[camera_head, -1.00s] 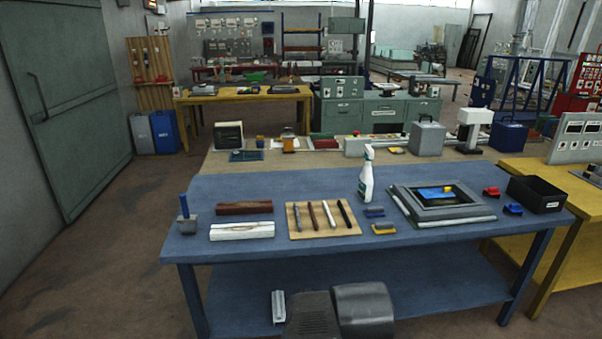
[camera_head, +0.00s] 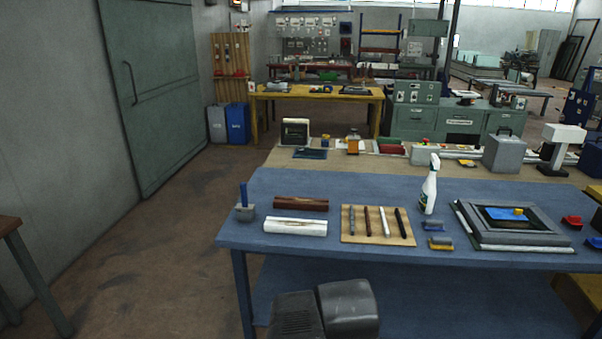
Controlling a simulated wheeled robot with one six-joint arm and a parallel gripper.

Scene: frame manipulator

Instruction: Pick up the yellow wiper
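The yellow wiper (camera_head: 440,243) lies on the blue table (camera_head: 330,252), right of the wooden board with pens and close to the front edge. It has a grey upper part and a yellow lower part. A similar blue wiper (camera_head: 434,226) lies just behind it. A white spray bottle (camera_head: 429,190) stands upright behind both. My gripper is not in view. Dark grey parts of my own body show at the bottom, in front of the table.
The wooden board (camera_head: 350,236) holds several pen-like tools. A grey frame (camera_head: 508,236) lies to the right, with red and blue items beyond. White (camera_head: 295,227) and brown (camera_head: 301,205) blocks and a blue-handled tool (camera_head: 244,207) are at the left. Open floor lies left of the table.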

